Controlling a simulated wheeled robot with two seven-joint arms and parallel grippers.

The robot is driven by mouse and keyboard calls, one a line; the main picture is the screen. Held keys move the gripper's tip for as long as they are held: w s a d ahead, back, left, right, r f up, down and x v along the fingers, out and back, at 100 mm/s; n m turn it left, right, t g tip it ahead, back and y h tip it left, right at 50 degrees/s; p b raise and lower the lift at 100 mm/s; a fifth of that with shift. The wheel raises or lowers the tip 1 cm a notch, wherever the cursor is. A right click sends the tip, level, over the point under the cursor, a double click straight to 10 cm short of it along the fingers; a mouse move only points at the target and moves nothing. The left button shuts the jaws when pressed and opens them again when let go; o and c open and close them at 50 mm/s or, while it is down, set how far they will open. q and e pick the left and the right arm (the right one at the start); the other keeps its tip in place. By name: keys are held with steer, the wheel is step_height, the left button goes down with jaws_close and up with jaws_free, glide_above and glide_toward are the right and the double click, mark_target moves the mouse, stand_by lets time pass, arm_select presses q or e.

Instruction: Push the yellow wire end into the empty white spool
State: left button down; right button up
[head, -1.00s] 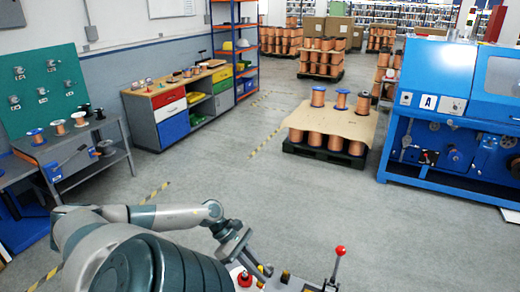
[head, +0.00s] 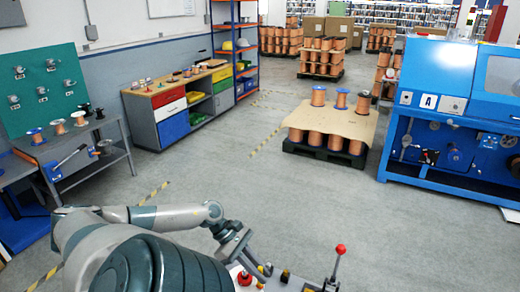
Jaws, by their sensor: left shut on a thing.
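My left gripper (head: 256,268) is low in the middle of the head view, just above the front console. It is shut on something. A small yellow bit (head: 262,269) shows at its fingertips and looks like the yellow wire end, but it is too small to make out fully. I cannot pick out an empty white spool for certain. My right gripper is not in view.
The console's red-knobbed lever (head: 340,249) and red button (head: 244,278) are near the gripper. A blue machine (head: 440,75) stands at right, a pallet of copper spools (head: 330,118) ahead, and a workbench (head: 75,150) at left. The grey floor between is clear.

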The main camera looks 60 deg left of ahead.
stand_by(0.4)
arm_select(q)
steer(key=c, duration=1.7)
jaws_free()
steer(key=shift+o, duration=0.7)
steer(key=shift+o, duration=1)
steer(key=shift+p+v, duration=0.95)
steer(key=shift+v, duration=0.3)
steer(key=shift+p+v, duration=0.5)
steer(key=shift+v, duration=1.75)
